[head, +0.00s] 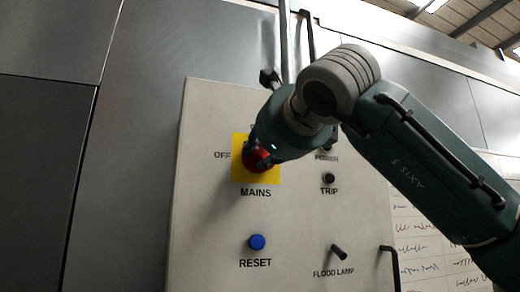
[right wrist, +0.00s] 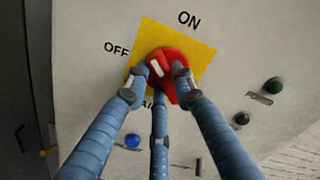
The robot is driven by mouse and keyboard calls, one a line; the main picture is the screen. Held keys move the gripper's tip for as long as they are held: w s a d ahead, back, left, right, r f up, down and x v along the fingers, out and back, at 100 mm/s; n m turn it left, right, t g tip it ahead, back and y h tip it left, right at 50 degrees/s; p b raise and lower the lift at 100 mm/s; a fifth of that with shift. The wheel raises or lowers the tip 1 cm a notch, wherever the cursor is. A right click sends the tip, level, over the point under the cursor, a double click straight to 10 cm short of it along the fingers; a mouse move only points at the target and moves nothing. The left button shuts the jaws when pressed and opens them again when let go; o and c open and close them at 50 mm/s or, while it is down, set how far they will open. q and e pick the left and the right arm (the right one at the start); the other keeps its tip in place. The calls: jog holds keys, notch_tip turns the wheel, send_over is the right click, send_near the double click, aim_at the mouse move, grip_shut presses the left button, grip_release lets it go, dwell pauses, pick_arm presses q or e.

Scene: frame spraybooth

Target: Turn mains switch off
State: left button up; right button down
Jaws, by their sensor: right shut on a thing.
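The mains switch is a red rotary knob (head: 255,160) on a yellow square plate (head: 240,173), with "OFF" to its left and "MAINS" below. In the right wrist view the red knob (right wrist: 170,60) carries a white mark on its side toward the "OFF" label; "ON" is printed above the yellow plate (right wrist: 203,56). My right gripper (head: 259,150) comes in from the upper right and covers part of the knob and the label above. In the right wrist view its fingers (right wrist: 159,82) are closed around the knob. My left gripper is not in view.
The pale control panel (head: 215,220) also bears a blue reset button (head: 257,242), a black trip button (head: 328,178) and a flood lamp lever (head: 339,252). A handwritten sheet (head: 425,240) hangs at the right.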

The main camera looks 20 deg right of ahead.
jog(key=n, duration=0.4)
jog(key=shift+f+n+p, duration=0.2)
jog(key=shift+n+p, duration=0.1)
jog(key=shift+p, duration=0.1)
jog(key=shift+d+f+n+p, duration=0.15)
jog(key=shift+n+p, duration=0.2)
jog(key=shift+n, duration=1.15)
jog(key=c, duration=1.4)
grip_release()
jog(key=shift+c, duration=0.2)
jog(key=shift+s, duration=0.1)
jog(key=shift+s, duration=0.25)
jog(key=s, duration=1.1)
jog(key=shift+s+d, duration=0.15)
jog(key=shift+s, duration=0.05)
